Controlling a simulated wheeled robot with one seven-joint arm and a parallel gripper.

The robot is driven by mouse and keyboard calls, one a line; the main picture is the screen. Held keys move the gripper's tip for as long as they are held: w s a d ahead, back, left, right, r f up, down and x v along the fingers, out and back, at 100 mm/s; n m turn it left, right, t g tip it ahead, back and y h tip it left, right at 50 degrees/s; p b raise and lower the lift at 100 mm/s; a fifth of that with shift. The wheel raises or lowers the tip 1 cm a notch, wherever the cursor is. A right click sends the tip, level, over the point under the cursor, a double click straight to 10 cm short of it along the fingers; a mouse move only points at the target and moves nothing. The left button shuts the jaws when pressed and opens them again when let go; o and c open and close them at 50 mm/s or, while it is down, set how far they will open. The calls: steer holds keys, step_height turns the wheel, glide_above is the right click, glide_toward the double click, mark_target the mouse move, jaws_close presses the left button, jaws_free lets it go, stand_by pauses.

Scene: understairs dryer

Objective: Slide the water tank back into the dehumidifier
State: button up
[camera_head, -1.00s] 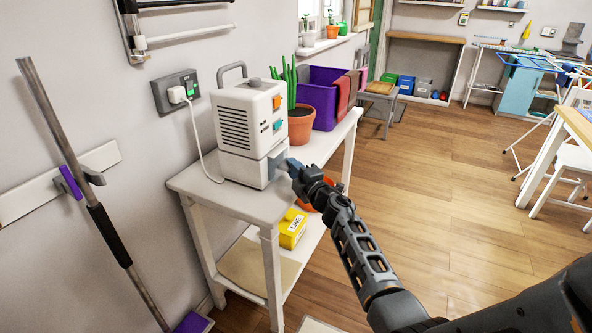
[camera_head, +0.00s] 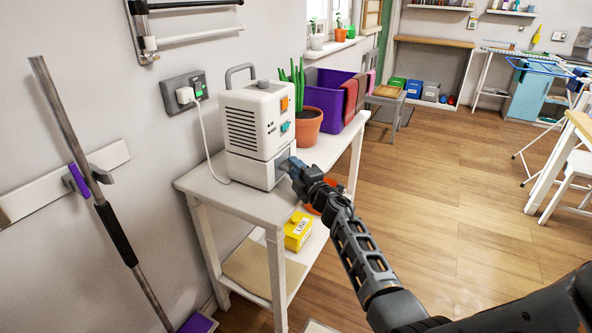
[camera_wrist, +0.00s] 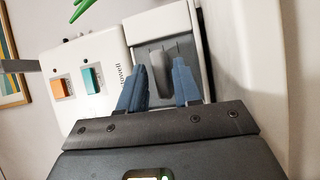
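The white dehumidifier (camera_head: 244,118) stands upright on a small grey-topped table, with orange and teal buttons on its front. Its water tank (camera_head: 250,170) is the lower white block, sitting beneath the body and looking close to flush with it. In the wrist view, the tank front (camera_wrist: 183,32) has a grey recess with an upright grey handle (camera_wrist: 158,72). My gripper (camera_head: 291,167) is at the tank's front. In the wrist view its blue fingers (camera_wrist: 160,85) stand on either side of the handle, apart, with narrow gaps. The tank's rear is hidden.
A potted plant (camera_head: 307,125) and a purple bin (camera_head: 326,92) stand behind the dehumidifier on the table (camera_head: 218,197). A white cord runs to the wall socket (camera_head: 183,93). A yellow box (camera_head: 298,232) sits on the lower shelf.

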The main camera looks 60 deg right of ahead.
steer(key=shift+o, duration=1.3)
steer(key=shift+f, duration=0.1)
steer(key=p+v, duration=0.1)
steer(key=v, duration=0.6)
steer(key=shift+s+a, duration=0.15)
steer(key=shift+s, duration=0.25)
